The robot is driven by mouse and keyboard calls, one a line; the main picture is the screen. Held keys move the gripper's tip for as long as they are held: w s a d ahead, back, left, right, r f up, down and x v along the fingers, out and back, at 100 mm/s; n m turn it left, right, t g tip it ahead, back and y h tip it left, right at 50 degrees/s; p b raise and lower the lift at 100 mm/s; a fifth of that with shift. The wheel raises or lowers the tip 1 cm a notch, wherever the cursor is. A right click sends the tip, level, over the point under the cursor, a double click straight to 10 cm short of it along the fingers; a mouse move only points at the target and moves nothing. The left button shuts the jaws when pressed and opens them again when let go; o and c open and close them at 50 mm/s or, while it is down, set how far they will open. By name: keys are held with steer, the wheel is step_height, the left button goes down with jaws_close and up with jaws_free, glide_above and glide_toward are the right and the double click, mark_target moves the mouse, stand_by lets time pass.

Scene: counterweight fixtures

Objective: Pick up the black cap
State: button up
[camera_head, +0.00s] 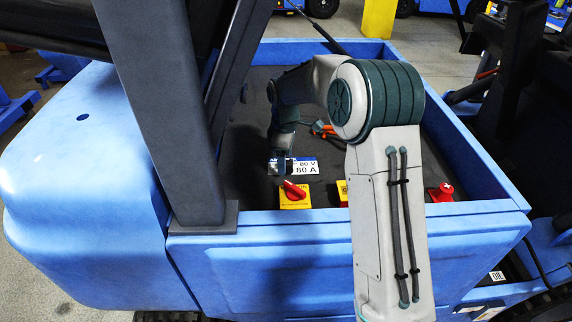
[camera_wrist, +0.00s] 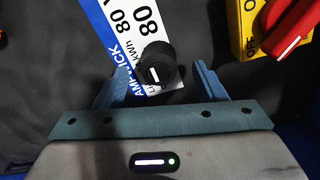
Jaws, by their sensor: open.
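The black cap (camera_wrist: 158,63) is a small round black piece with a white mark, standing over the edge of a white and blue label in the wrist view. My gripper (camera_wrist: 161,70) is open, with one blue-grey finger to the left of the cap and one to the right. Gaps show between the cap and both fingers, so it is not gripped. In the head view my gripper (camera_head: 280,164) is low beside the label, and I cannot make out the cap there.
The label (camera_head: 303,167) lies on the dark floor of a blue bay (camera_head: 330,222). A yellow switch box with a red knob (camera_head: 294,191) is close by. A red button (camera_head: 440,191) is farther right.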

mark_target(287, 159)
steer(key=shift+f, duration=0.7)
steer(key=c, duration=0.7)
steer(key=shift+c, duration=0.2)
steer(key=shift+r, duration=0.15)
steer(key=shift+w+r, duration=0.1)
steer(key=shift+r, duration=0.2)
steer(key=r, duration=0.3)
steer(key=shift+d+r, duration=0.3)
steer(key=s+d+r, duration=0.1)
steer(key=d+r, duration=0.5)
steer(key=d, duration=0.5)
steer(key=shift+r+b, duration=0.3)
steer(key=shift+b, duration=0.05)
steer(key=shift+r+p, duration=0.1)
steer(key=shift+p, duration=0.25)
